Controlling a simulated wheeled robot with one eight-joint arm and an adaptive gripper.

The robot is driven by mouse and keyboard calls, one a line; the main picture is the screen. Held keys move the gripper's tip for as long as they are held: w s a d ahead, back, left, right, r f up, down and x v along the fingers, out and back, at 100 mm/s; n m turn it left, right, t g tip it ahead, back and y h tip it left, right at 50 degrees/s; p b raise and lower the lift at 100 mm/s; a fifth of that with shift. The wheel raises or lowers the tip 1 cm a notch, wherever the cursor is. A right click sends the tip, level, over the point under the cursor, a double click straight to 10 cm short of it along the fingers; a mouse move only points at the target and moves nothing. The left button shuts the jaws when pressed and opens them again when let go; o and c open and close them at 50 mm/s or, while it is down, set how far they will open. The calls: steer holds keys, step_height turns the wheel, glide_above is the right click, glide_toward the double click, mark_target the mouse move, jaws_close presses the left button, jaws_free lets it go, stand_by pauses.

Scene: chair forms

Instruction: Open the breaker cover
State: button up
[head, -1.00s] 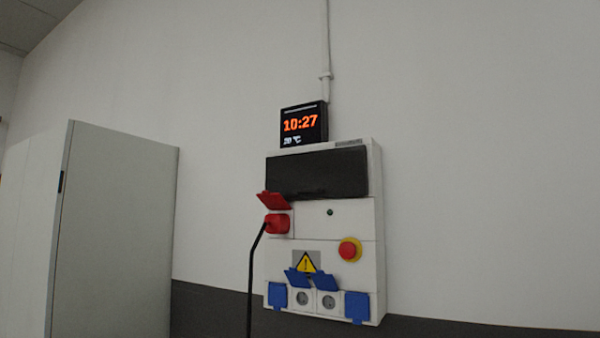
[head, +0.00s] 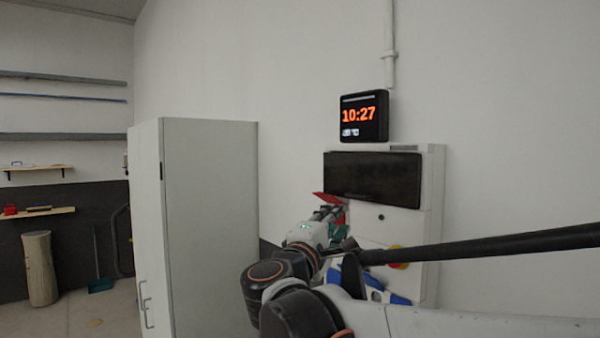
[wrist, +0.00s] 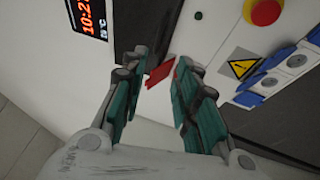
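The breaker cover (head: 375,178) is a dark, glossy panel across the top of the white wall box, and it looks shut. In the wrist view the cover (wrist: 145,22) shows at the top, partly hidden by a finger. My gripper (head: 330,211) is in front of the box, just below the cover's lower left corner. In the wrist view my gripper (wrist: 158,72) has its green-padded fingers apart with nothing held. A red socket flap (wrist: 160,72) shows between and beyond the fingertips. I cannot tell whether a fingertip touches the cover.
A red emergency button (wrist: 262,11) and blue-lidded sockets (wrist: 248,98) sit lower on the box. A clock display (head: 363,117) hangs above it. A tall grey cabinet (head: 210,220) stands close on the left. The wall to the right is bare.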

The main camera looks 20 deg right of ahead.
steer(key=p, duration=0.2)
glide_toward(361, 177)
steer(key=w+d+f, duration=0.3)
steer(key=w, duration=0.1)
steer(key=shift+w+d, duration=0.15)
jaws_close()
